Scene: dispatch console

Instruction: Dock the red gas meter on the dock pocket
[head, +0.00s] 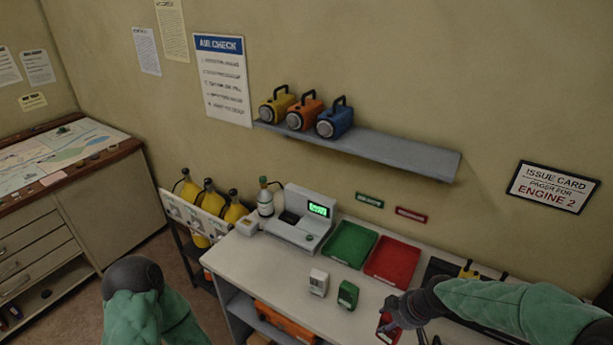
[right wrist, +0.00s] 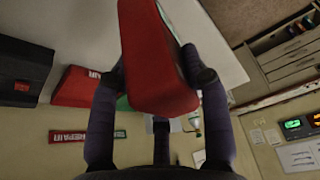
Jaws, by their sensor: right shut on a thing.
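The red gas meter (head: 384,329) is in my right gripper (head: 393,308), over the front right of the bench in the head view. In the right wrist view the red meter (right wrist: 155,60) fills the space between the two dark fingers, which are shut on it; its far end is cut off by the frame's top. The dock station (head: 303,218) is a light grey unit with a lit green display at the back left of the bench. Its dark pocket (head: 290,217) looks empty, left of the display. My left gripper is out of view; only part of that arm shows.
A white meter (head: 319,282) and a green meter (head: 348,294) stand on the bench (head: 270,262) between gripper and dock. Behind them are a green tray (head: 349,244) and a red tray (head: 392,260). A small gas cylinder (head: 265,200) stands left of the dock. A shelf (head: 360,150) overhangs behind.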

